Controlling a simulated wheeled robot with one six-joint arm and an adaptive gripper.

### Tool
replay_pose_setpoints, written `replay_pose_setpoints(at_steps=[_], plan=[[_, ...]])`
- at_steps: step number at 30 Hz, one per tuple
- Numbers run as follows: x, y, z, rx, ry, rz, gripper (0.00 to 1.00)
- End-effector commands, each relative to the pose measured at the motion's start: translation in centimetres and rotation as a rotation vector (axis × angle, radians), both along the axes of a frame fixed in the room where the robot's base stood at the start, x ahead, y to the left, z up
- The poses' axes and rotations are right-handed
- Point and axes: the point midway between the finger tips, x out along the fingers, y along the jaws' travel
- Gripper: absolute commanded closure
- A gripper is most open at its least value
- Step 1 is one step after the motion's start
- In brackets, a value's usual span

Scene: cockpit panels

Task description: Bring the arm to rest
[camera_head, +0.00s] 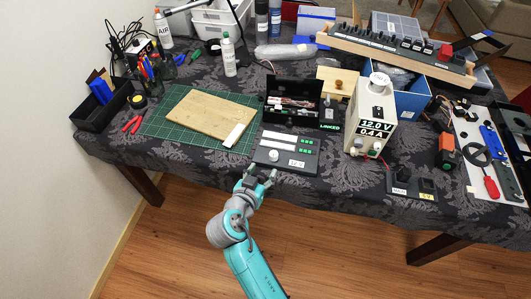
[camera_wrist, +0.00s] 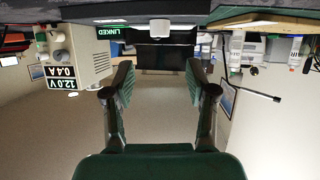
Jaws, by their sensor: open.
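My teal arm (camera_head: 251,262) reaches up from the bottom of the head view. My gripper (camera_head: 260,178) is at the front edge of the table, just in front of the dark panel box (camera_head: 285,151) with a white knob and green displays. In the wrist view my gripper (camera_wrist: 160,88) has its two dark fingers spread wide with nothing between them. The wrist view looks upside down, with the knob (camera_wrist: 160,27) beyond the fingers. Whether a fingertip touches the panel box I cannot tell.
A power supply (camera_head: 368,117) reading 12.0 V and 0.4 A stands right of the panel box. A green mat (camera_head: 163,131) with a wooden board (camera_head: 210,112) lies to the left. A small switch box (camera_head: 411,184) sits near the front edge. The floor (camera_head: 340,250) before the table is clear.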

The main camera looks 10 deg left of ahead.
Motion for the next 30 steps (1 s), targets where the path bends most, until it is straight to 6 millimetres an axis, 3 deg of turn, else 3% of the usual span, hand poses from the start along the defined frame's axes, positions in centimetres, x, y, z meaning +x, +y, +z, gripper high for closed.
replay_pose_setpoints(at_steps=[8,14,22,30], plan=[[-0.1,-0.4,-0.4,-0.003,0.004,0.005,0.43],[-1.7,-4.2,-3.7,-0.035,0.038,0.062,0.43],[-7.1,-11.7,-9.0,-0.065,0.089,0.185,0.43],[-14.4,-17.6,-11.1,-0.055,0.107,0.274,0.43]])
